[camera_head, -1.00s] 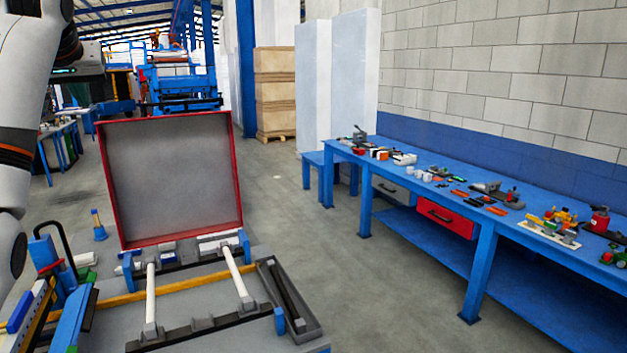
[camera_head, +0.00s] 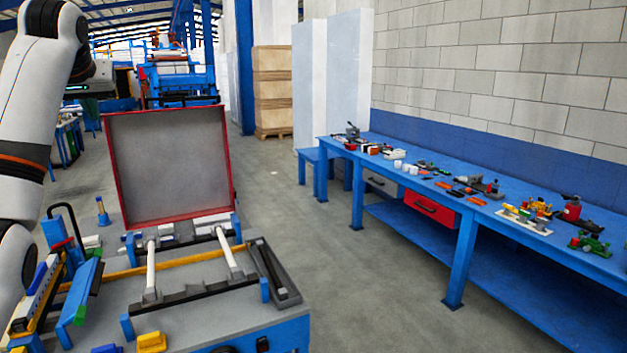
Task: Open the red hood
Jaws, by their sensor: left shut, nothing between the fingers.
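The red hood (camera_head: 170,166) stands raised, close to upright, at the back of the grey-topped workbench (camera_head: 205,312). Its grey inner face and red rim face me. My left arm comes in along the left edge, and my left gripper (camera_head: 103,80) is beyond the hood's upper left corner in the picture, shut and empty. It appears apart from the hood, though its fingertips are hard to make out. My right gripper is not in view.
A long blue table (camera_head: 362,160) with small tools and a red drawer (camera_head: 431,208) runs along the right wall. The floor between is clear.

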